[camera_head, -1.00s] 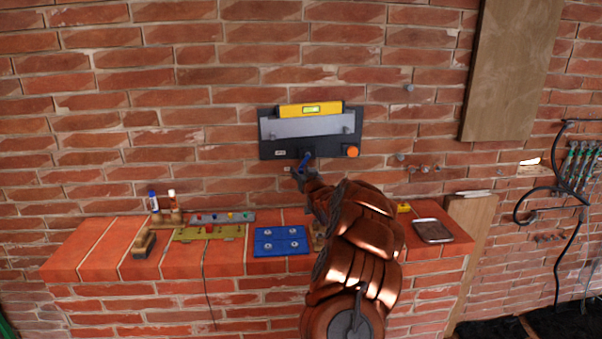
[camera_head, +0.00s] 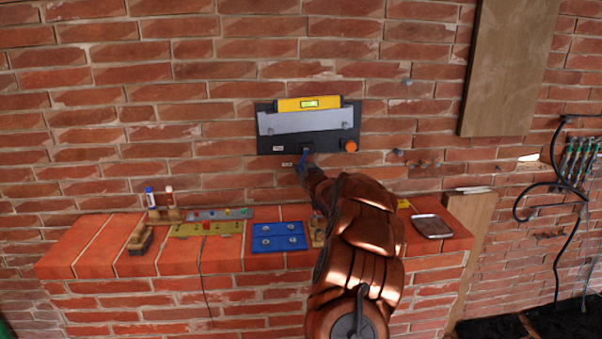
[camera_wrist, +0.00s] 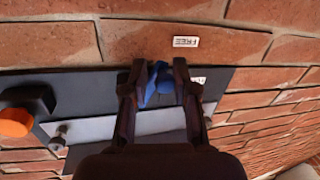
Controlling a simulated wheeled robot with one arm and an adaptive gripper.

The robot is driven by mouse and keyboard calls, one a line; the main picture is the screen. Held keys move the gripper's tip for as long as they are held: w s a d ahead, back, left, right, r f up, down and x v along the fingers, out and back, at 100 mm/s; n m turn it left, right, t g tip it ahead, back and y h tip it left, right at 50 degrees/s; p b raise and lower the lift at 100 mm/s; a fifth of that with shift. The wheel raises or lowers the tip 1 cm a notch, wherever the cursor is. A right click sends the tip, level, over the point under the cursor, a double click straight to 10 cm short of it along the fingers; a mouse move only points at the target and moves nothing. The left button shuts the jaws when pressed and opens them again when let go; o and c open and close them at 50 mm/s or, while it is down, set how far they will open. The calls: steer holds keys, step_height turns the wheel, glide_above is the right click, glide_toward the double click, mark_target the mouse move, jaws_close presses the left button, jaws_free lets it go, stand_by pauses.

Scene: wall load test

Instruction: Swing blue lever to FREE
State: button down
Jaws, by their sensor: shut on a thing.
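The blue lever (camera_head: 304,157) hangs from the lower edge of a dark wall panel (camera_head: 265,137), pointing down and slightly left. My gripper (camera_head: 302,167) is at its lower end, just below the panel. In the wrist view my gripper (camera_wrist: 160,74) is shut on the blue lever (camera_wrist: 158,84), with a dark finger on each side. The FREE label (camera_wrist: 186,41) is on the brick wall past the panel edge, beside the fingertips. A second label (camera_wrist: 199,79) on the panel is partly hidden by a finger, and I cannot read it.
The panel carries an orange knob (camera_head: 350,146), a grey plate (camera_head: 290,124) and a yellow level (camera_head: 290,105). Below is a brick ledge (camera_head: 95,245) with a blue board (camera_head: 280,237), a metal tray (camera_head: 432,226) and small items. The wall beside the panel is mostly clear.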

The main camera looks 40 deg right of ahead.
steer(key=shift+a, duration=0.15)
steer(key=c, duration=1.1)
jaws_free()
steer(key=shift+w, duration=0.15)
steer(key=shift+o, duration=0.2)
steer(key=v, duration=1.2)
steer(key=shift+r, duration=0.1)
